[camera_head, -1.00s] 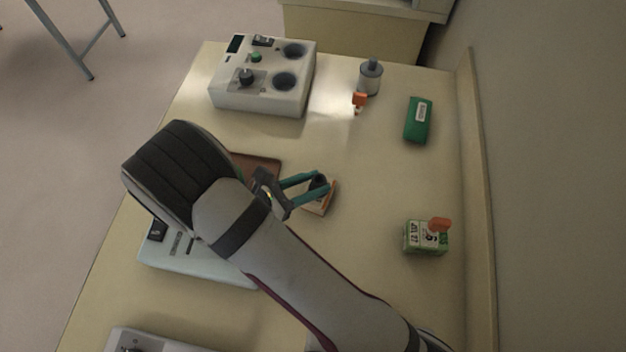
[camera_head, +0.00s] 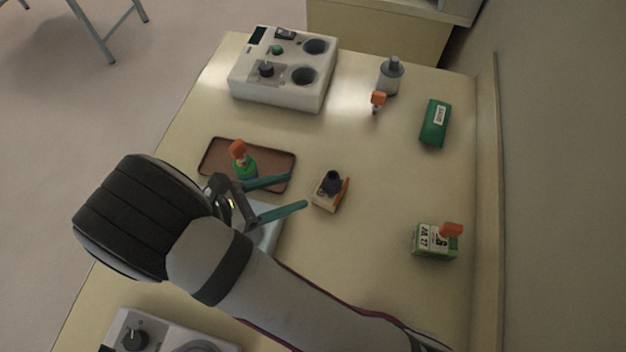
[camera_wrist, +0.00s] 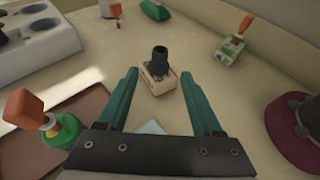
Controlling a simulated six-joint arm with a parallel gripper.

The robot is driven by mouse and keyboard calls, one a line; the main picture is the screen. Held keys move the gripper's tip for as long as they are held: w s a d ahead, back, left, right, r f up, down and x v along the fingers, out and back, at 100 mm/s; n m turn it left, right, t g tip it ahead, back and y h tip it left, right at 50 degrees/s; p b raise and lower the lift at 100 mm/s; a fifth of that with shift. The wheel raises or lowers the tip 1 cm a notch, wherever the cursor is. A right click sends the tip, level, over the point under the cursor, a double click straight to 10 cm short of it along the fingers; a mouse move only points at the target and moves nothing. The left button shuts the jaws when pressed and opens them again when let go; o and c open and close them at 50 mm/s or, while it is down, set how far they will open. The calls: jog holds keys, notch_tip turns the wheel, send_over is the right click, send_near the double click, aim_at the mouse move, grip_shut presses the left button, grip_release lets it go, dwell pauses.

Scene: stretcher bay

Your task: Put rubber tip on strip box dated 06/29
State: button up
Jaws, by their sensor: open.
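A dark rubber tip (camera_head: 333,181) stands upright on a small white and orange box (camera_head: 323,199) near the middle of the bench. In the wrist view the tip (camera_wrist: 160,57) rests on top of the box (camera_wrist: 160,84), wide end down. I cannot read a date on this box. My gripper (camera_head: 298,191) is open and empty, left of the box, apart from it and the tip. Another box, green and white (camera_head: 432,241), stands at the right with an orange piece (camera_head: 451,230) on it; its label seems to read a July date.
A brown tray (camera_head: 218,153) holds a green, orange-topped item (camera_head: 241,160) close to my fingers. A white device (camera_head: 283,85), a grey bottle (camera_head: 391,78), a small orange-topped item (camera_head: 378,100) and a green case (camera_head: 434,123) stand farther back. The bench between the boxes is clear.

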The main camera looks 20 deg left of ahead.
jog(key=shift+v, duration=1.2)
jog(key=w+d+r+m+g, duration=0.1)
jog(key=d+r+m+g, duration=0.25)
jog(key=d+m, duration=0.2)
jog(key=d+r+m+g, duration=0.2)
jog(key=d+m+g, duration=0.2)
jog(key=d, duration=0.2)
jog(key=s+d+r+m+g+y, duration=0.1)
jog(key=s+d+m+y, duration=0.3)
jog(key=m, duration=0.7)
jog(key=s+d+r+m+g+y, duration=0.1)
jog(key=s+d+r+m+y, duration=0.3)
jog(key=m, duration=0.8)
jog(key=s+d+y, duration=0.1)
jog(key=s+y, duration=0.1)
jog(key=y, duration=0.1)
jog(key=shift+r, duration=0.2)
